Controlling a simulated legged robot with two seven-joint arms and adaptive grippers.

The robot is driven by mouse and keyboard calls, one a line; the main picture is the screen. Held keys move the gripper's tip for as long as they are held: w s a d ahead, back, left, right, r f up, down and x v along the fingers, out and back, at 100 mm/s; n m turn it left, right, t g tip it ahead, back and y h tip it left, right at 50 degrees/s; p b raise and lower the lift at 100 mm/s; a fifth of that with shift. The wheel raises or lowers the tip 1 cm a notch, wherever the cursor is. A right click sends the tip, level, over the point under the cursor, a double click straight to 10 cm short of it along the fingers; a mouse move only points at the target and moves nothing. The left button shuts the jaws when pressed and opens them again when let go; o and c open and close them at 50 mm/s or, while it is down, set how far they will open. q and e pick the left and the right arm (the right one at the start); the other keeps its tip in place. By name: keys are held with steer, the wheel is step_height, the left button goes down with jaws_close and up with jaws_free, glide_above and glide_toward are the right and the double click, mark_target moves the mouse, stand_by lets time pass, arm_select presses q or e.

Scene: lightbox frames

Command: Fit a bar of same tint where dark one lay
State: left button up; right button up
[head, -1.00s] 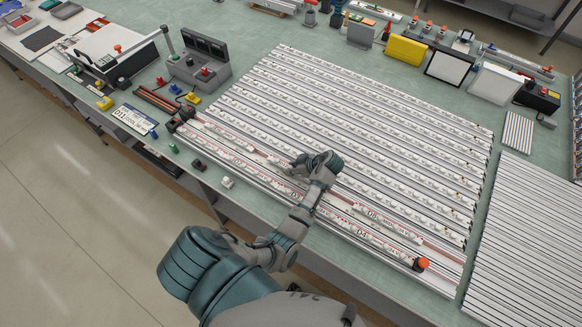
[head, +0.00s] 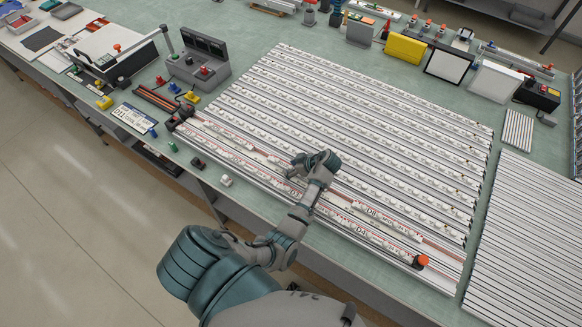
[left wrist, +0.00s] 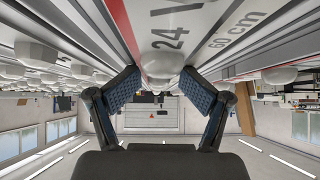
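A lightbox frame (head: 345,130) lies on the green bench, with several long rows of white lens bars. Its front rows carry bars with red lettering, among them one marked D8 (head: 372,212). My left gripper (head: 297,166) is over the front rows, left of the D8 bar. In the left wrist view, its two fingertips (left wrist: 161,76) are apart, one on each side of a white lens on a bar (left wrist: 168,40) printed "24 V" with a red stripe. I cannot tell whether the pads press on it. My right gripper is not in view. I cannot make out a dark bar.
A rack of bare metal strips (head: 530,230) lies right of the frame. An orange-topped knob (head: 421,261) stands at the frame's front right corner. A grey device (head: 200,62), small connectors and a label plate (head: 134,118) sit at left. Yellow and white boxes stand behind.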

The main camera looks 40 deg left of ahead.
arm_select(q)
steer(key=shift+s+d+f, duration=0.15)
steer(key=shift+f, duration=0.1)
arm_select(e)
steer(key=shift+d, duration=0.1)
arm_select(q)
steer(key=shift+r, duration=0.1)
steer(key=shift+r+p, duration=0.45)
steer(key=shift+r, duration=0.05)
steer(key=v, duration=0.6)
steer(key=b+v, duration=0.1)
steer(key=v, duration=0.4)
steer(key=shift+w+d+r, duration=0.25)
steer(key=shift+w+r, duration=0.05)
steer(key=shift+d+r, duration=0.15)
steer(key=shift+r, duration=0.2)
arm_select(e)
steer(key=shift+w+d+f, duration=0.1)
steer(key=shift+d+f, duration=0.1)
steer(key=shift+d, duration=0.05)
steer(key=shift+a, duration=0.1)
